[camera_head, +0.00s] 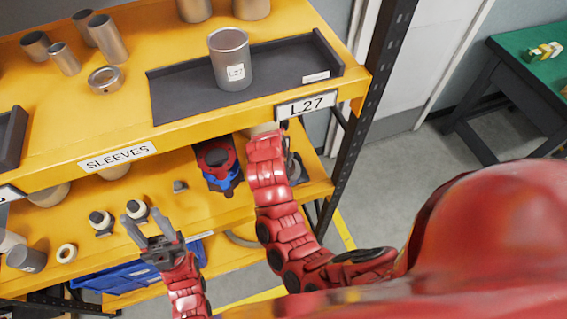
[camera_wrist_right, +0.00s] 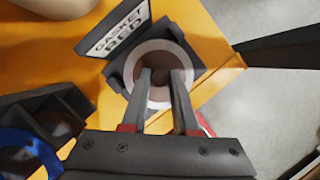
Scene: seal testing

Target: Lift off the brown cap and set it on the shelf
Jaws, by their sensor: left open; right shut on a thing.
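In the right wrist view, the brown cap (camera_wrist_right: 160,72) is a round brown disc with a pale ring around it, over a small dark holder (camera_wrist_right: 196,62). My right gripper (camera_wrist_right: 161,72) is shut on it, one grey finger on each side. In the head view my right arm reaches under the upper shelf, and its fingers and the cap are hidden there. My left gripper (camera_head: 135,217) is open and empty, in front of the lower shelf. The shelf (camera_head: 60,110) is orange, with an upper board and lower boards.
A metal cylinder (camera_head: 231,60) stands on a dark tray (camera_head: 178,97) on the upper board. Other sleeves stand at the left. A red and blue part (camera_head: 217,163) sits beside my right arm. A black post (camera_head: 363,120) bounds the shelf's right end.

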